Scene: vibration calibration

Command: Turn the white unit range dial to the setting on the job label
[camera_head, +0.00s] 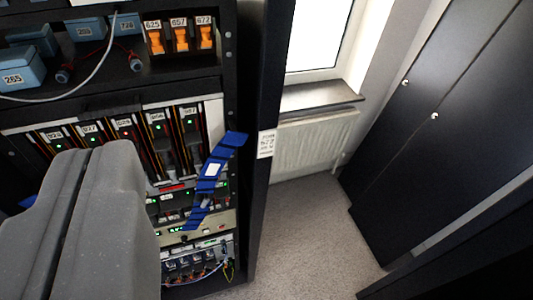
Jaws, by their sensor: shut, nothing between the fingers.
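My gripper (88,152) fills the lower left, its two grey fingers shut together with nothing between them. It is in front of the equipment rack and hides part of its middle and lower rows. A pale, off-white unit (222,222) shows partly in the rack right of my gripper, with a small green display; its left part is hidden. I cannot make out a range dial on it. A white label (267,143) with small dark print is on the rack's right edge; it may be the job label, but its text is too small to read surely.
A blue segmented strip (212,168) hangs before the rack's right side. Orange switches (181,39), blue boxes (22,72) and a grey cable (98,65) are above. Right are a radiator (312,147), a window, dark cabinets (425,120) and clear floor (310,235).

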